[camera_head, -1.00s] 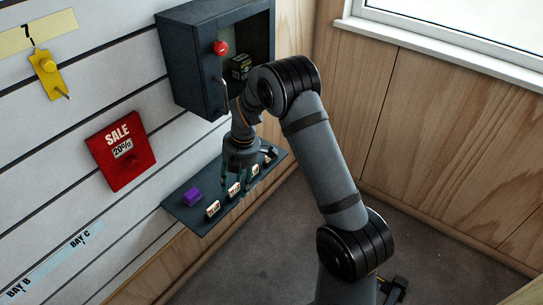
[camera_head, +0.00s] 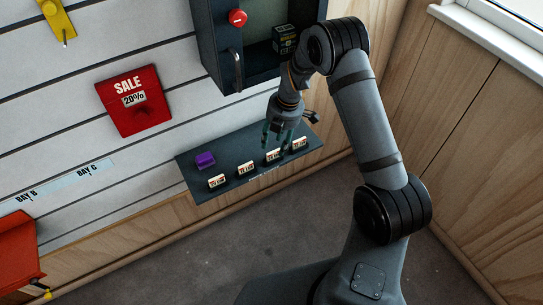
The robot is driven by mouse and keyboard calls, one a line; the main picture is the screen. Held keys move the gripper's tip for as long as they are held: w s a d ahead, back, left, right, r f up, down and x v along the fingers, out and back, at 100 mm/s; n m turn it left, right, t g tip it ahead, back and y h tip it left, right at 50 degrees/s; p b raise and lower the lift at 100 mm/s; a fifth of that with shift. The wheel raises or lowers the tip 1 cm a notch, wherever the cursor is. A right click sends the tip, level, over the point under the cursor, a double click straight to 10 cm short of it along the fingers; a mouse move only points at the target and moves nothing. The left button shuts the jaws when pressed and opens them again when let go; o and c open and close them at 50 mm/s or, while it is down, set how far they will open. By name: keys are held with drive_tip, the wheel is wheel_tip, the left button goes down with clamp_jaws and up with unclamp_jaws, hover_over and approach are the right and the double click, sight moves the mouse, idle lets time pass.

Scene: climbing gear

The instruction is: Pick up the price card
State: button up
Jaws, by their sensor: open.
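Several small pale cards with dark print stand in a row on a dark shelf (camera_head: 236,150) fixed to the slatted wall: a left card (camera_head: 216,181), a second card (camera_head: 245,169), a third card (camera_head: 273,156) and a right card (camera_head: 299,143). Their print is too small to read, so I cannot tell which is the price card. My gripper (camera_head: 277,143) points down with its fingers apart, at the third card. The fingers partly overlap that card in view. I cannot tell whether they touch it.
A purple block (camera_head: 205,159) sits at the shelf's left back. A dark cabinet (camera_head: 222,60) with a red knob (camera_head: 237,17) and a handle hangs just above. A red SALE sign (camera_head: 133,112) is on the wall. An orange bin (camera_head: 18,255) stands lower left. The floor is clear.

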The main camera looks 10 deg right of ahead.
sight(273, 156)
drive_tip(key=shift+w+a+f+p, duration=0.1)
drive_tip(key=shift+w+f+p, duration=0.1)
drive_tip(key=shift+f, duration=0.7)
drive_tip(key=shift+w+a+f+p, duration=0.1)
drive_tip(key=shift+f+p, duration=0.05)
drive_tip(key=shift+f, duration=0.7)
drive_tip(key=shift+w+a+f+p, duration=0.1)
drive_tip(key=shift+w+f+p, duration=0.1)
drive_tip(key=shift+f, duration=0.7)
drive_tip(key=shift+c, duration=1.4)
drive_tip(key=c, duration=0.8)
